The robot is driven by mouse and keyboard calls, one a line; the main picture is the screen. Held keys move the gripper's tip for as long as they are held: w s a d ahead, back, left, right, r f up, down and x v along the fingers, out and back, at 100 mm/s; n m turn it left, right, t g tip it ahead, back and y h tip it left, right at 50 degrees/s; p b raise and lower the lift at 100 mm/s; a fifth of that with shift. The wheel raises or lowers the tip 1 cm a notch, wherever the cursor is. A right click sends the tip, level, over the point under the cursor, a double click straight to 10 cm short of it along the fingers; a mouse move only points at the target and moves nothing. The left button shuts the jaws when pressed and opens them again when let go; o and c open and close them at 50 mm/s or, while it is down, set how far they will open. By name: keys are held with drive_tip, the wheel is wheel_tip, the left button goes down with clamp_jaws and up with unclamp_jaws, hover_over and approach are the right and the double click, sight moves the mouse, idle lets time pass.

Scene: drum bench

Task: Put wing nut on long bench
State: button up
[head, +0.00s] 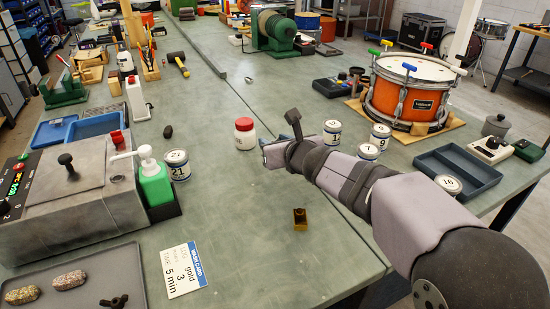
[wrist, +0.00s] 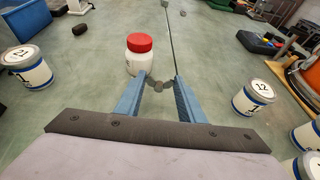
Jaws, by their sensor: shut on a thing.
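My gripper (wrist: 158,88) has its two blue fingers closed on a small grey-brown piece with lobes, which looks like the wing nut (wrist: 157,85). In the head view my gripper (head: 266,155) is over the middle of the long bench (head: 235,215), whose top is grey-green; the held piece cannot be made out there. A similar dark wing-shaped piece (head: 115,302) lies on the grey tray at the lower left. In the wrist view the bench top (wrist: 95,85) lies below the fingers; the gap to it cannot be told.
A white jar with a red lid (head: 244,137) stands just beyond my gripper. Several numbered cans (head: 332,132) stand to the right, near an orange drum (head: 410,90) and a blue-grey tray (head: 458,172). A brass block (head: 299,219) and a card (head: 183,269) lie nearer. The bench middle is clear.

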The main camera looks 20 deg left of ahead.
drive_tip(key=shift+f+b, duration=1.55)
drive_tip(key=shift+f, duration=0.65)
drive_tip(key=shift+f+b, duration=0.2)
drive_tip(key=shift+b, duration=0.1)
drive_tip(key=o, duration=1)
drive_tip(key=shift+r, duration=0.1)
drive_tip(key=v, duration=0.7)
drive_tip(key=shift+d+p, duration=0.1)
drive_tip(key=shift+p, duration=0.25)
drive_tip(key=shift+o, duration=0.5)
drive_tip(key=shift+s+d, duration=0.1)
